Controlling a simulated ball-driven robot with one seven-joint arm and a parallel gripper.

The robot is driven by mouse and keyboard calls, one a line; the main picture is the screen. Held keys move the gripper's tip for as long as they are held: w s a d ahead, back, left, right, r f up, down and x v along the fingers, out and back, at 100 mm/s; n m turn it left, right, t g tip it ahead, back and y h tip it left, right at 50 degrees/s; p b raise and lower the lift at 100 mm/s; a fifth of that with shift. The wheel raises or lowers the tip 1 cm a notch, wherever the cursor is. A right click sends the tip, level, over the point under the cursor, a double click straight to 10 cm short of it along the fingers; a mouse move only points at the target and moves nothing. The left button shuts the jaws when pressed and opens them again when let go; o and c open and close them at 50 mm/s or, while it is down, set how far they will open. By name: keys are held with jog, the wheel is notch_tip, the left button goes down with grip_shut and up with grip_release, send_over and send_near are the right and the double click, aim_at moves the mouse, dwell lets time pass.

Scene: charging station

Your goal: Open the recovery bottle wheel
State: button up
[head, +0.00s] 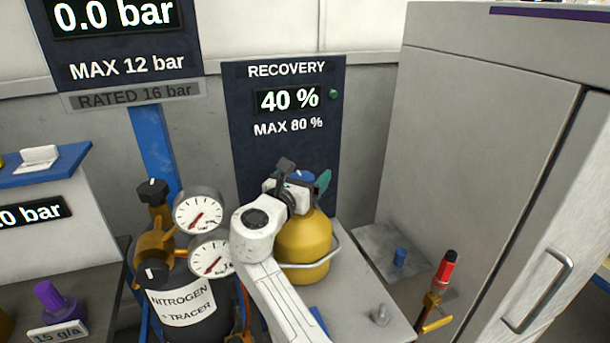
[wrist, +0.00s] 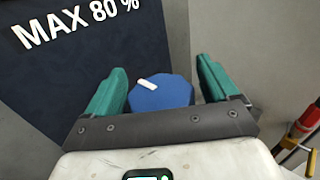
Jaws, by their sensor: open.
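The recovery bottle (head: 305,246) is yellow and stands below the recovery display, with a metal rail in front of it. Its blue wheel (wrist: 161,93) has a white mark and shows between my fingers in the wrist view. In the head view the wheel (head: 301,175) is mostly hidden by my gripper (head: 300,183). My gripper, with green fingers, is open in the wrist view (wrist: 164,88), one finger on each side of the wheel. I cannot tell whether the fingers touch it. My wrist hides part of the bottle top.
The recovery display (head: 286,98) reads 40 % and MAX 80 %. A black nitrogen bottle (head: 185,310) with two gauges (head: 198,213) stands close at the left of my arm. A grey cabinet (head: 480,130) and a red-handled valve (head: 447,270) are at the right.

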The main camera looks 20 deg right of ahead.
jog(key=c, duration=1)
jog(key=shift+o, duration=0.2)
